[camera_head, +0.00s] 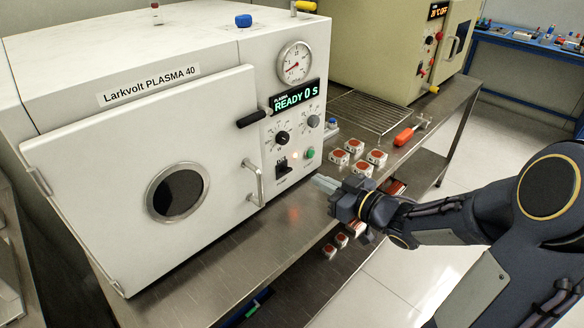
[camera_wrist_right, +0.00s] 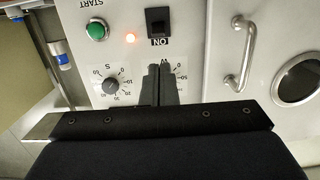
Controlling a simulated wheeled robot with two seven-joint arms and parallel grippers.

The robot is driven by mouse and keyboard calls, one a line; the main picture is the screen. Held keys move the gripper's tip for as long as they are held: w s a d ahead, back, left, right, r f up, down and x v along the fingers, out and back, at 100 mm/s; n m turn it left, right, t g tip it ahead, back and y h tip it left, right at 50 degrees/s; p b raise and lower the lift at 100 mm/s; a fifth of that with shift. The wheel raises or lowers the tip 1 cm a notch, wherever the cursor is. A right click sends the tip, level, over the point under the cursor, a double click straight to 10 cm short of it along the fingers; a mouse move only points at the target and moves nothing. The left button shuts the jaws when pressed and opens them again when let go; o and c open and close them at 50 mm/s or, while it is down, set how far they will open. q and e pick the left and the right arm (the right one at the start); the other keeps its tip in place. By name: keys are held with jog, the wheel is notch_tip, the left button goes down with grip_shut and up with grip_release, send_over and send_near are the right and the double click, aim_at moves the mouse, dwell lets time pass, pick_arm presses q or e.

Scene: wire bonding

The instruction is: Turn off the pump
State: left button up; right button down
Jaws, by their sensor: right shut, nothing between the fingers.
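The white plasma machine (camera_head: 110,130), labelled Larkvolt PLASMA 40, stands on the steel bench. Its front panel has a black rocker switch (camera_head: 282,168), which also shows in the right wrist view (camera_wrist_right: 158,21) with an ON label beside it. I see no label reading "pump". My right gripper (camera_head: 323,182) is shut and empty, in front of the panel's lower right. In the wrist view its fingertips (camera_wrist_right: 160,68) point at the panel near the switch and cover part of a knob. My left gripper is not in view.
The display (camera_head: 295,98) reads READY 0 S. A door handle (camera_head: 254,182) sticks out left of the switch.

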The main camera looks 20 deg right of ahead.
aim_at(281, 163)
jog(key=x, duration=1)
jog(key=shift+b, duration=0.35)
jog(key=shift+f+b, duration=0.2)
jog(key=shift+b, duration=0.4)
jog(key=shift+s+t, duration=0.1)
jog(key=shift+t, duration=0.2)
jog(key=shift+s+f+t+y+b, duration=0.1)
jog(key=shift+f+t+y+b, duration=0.2)
jog(key=shift+b, duration=1.15)
jog(key=shift+s+d+f+b, duration=0.15)
jog(key=shift+s+f+b, duration=0.3)
jog(key=shift+b, duration=1.05)
jog(key=shift+w+f, duration=0.15)
jog(key=shift+f, duration=0.05)
